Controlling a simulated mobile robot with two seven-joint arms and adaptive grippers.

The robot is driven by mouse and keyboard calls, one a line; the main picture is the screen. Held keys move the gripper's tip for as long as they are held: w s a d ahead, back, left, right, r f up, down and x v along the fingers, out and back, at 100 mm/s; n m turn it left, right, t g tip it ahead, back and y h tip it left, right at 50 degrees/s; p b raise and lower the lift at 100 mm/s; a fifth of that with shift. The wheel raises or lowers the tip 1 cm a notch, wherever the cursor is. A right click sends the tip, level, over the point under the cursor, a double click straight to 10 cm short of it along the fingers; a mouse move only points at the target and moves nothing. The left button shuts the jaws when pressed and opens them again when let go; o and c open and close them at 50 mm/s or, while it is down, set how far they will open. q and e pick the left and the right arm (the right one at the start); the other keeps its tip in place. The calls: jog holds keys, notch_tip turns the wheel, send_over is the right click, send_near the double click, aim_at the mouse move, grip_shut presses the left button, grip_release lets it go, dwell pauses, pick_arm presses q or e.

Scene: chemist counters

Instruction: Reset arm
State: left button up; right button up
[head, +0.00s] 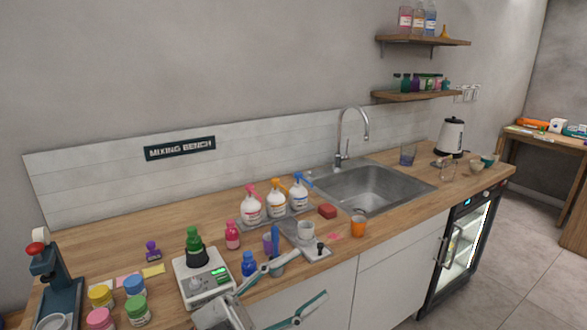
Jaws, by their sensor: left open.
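My left gripper (311,275) reaches in at the bottom centre of the head view, over the counter's front edge and the white cabinet front. Its two pale fingers with teal edges are spread wide apart, and nothing shows between them. My right gripper is not in view.
A glass-door fridge (463,250) stands below right. Floor at right is clear.

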pick_arm(q)
jog(key=w+a+f+n+t+y, duration=0.2)
jog(key=a+f+n+t+y, duration=0.45)
jog(key=f, duration=0.55)
jog(key=w+a+f+n+t+y, duration=0.25)
jog(key=a+f+n+y, duration=0.35)
jog(key=f+n+y, duration=0.45)
jog(key=s+a+f+n+g+y, duration=0.1)
jog(key=s+a+f+g, duration=0.1)
jog(key=s+a+f, duration=0.2)
jog(key=s+a+f+n+g+y, duration=0.1)
jog(key=s+a+f, duration=0.4)
jog(key=s+f, duration=0.5)
notch_tip(320, 180, down, 8)
jog(key=shift+s+f+g+y, duration=0.1)
jog(key=shift+s+g+y, duration=0.35)
jog(key=shift+g, duration=0.75)
jog(key=shift+w, duration=0.1)
